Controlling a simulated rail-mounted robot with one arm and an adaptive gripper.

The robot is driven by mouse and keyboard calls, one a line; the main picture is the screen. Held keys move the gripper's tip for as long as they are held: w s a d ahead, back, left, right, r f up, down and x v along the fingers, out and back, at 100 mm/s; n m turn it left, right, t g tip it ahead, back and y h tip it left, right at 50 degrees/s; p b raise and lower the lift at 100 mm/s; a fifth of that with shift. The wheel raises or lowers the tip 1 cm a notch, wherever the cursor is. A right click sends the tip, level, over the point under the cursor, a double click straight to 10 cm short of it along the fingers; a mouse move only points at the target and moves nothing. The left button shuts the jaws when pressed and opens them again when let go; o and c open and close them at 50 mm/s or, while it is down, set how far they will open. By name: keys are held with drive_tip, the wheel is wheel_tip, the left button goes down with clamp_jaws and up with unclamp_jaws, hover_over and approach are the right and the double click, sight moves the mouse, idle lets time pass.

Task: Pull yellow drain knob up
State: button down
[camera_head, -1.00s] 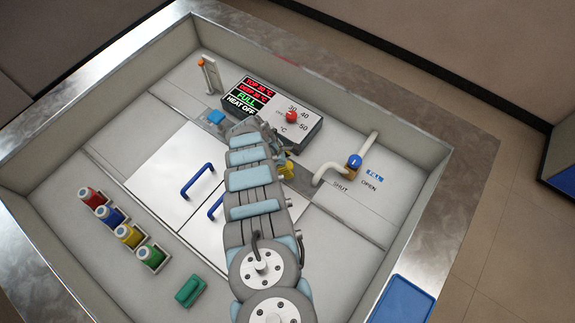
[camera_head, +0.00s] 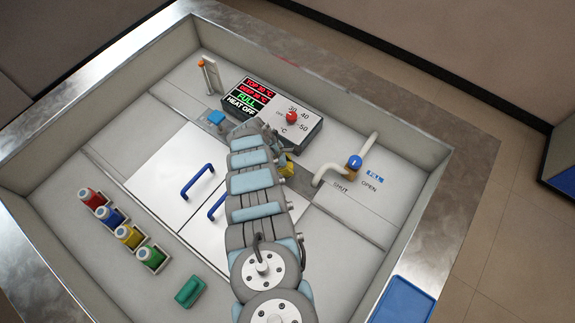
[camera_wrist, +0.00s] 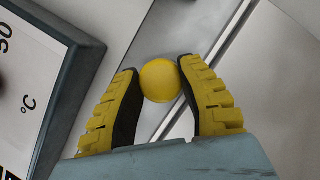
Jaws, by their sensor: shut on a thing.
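The yellow drain knob (camera_wrist: 160,81) is a round ball in the wrist view, between the two yellow fingers with dark pads. My gripper (camera_wrist: 161,90) is shut on it, with a pad touching each side. In the head view my gripper (camera_head: 284,167) shows only partly, as yellow finger parts beside the control panel. The knob is hidden there behind my arm and gripper. How far the knob stands above the surface cannot be told.
The control panel (camera_head: 301,135) with a red dial (camera_head: 292,117) stands close to my gripper. A bent pipe with a blue valve knob (camera_head: 354,162) is to the right. White lids with blue handles (camera_head: 197,182) lie left of my arm. Coloured bottles (camera_head: 108,216) stand at the lower left.

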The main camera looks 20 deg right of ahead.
drive_tip(key=shift+r+p, duration=1.85)
drive_tip(key=shift+r, duration=0.4)
drive_tip(key=c, duration=0.6)
unclamp_jaws()
drive_tip(key=shift+d, duration=0.1)
drive_tip(key=shift+f, duration=0.1)
drive_tip(key=shift+v, duration=6)
